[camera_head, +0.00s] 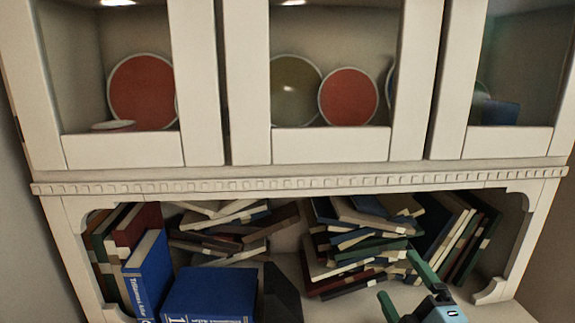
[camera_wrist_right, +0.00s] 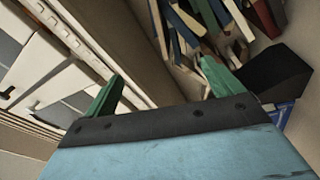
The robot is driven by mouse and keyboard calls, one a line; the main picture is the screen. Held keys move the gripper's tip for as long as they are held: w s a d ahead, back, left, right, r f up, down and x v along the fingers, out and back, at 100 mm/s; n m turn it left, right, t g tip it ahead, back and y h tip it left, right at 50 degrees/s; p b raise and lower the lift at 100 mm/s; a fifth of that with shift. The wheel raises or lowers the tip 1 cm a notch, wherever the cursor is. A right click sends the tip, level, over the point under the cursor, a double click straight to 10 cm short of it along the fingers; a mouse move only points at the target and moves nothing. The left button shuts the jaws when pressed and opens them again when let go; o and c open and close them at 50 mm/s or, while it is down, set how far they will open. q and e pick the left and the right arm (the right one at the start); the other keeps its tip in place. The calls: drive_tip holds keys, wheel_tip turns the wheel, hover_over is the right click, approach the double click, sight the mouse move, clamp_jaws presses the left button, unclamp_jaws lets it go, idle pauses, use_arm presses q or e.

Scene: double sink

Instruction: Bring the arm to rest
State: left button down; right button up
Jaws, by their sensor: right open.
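My right gripper (camera_head: 400,280) shows at the lower right of the head view, in front of the open shelf of a white cabinet. Its two green fingers are spread apart with nothing between them. In the right wrist view the open fingers (camera_wrist_right: 161,80) point toward the cabinet and books, and the gap between them is empty. My left gripper is in neither view.
The cabinet shelf (camera_head: 300,277) holds stacked books (camera_head: 360,240), leaning books (camera_head: 465,240), a standing blue book (camera_head: 148,275) and a large blue book (camera_head: 208,295). A dark angular object (camera_head: 282,297) stands beside it. Red plates (camera_head: 348,97) sit behind the upper doors.

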drive_tip(key=s+d+f+m+g+h, duration=0.2)
drive_tip(key=s+f+m+g+h, duration=0.15)
drive_tip(key=s+f+m, duration=0.35)
drive_tip(key=s+d+f+m+g+h, duration=0.25)
drive_tip(key=s+f+m+g, duration=0.2)
drive_tip(key=f, duration=0.35)
drive_tip(key=s+a+f+m+g+y, duration=0.1)
drive_tip(key=s+f+m+g, duration=0.2)
drive_tip(key=s, duration=0.4)
drive_tip(key=s+a+f+m+g+y, duration=0.1)
drive_tip(key=s+a+f+g, duration=0.1)
drive_tip(key=s+f+g, duration=0.4)
wheel_tip(320, 180, down, 24)
drive_tip(key=s+d+r, duration=0.1)
drive_tip(key=s+d, duration=0.1)
drive_tip(key=s, duration=0.1)
drive_tip(key=s+d+f, duration=0.2)
drive_tip(key=s+f, duration=0.5)
drive_tip(key=s, duration=0.1)
drive_tip(key=s+d+f+n+g, duration=0.1)
drive_tip(key=s+d+f, duration=0.2)
drive_tip(key=s+f, duration=0.4)
drive_tip(key=shift+s+d+g, duration=0.15)
drive_tip(key=shift+s+g, duration=0.15)
drive_tip(key=shift+s, duration=0.05)
drive_tip(key=shift+f, duration=0.1)
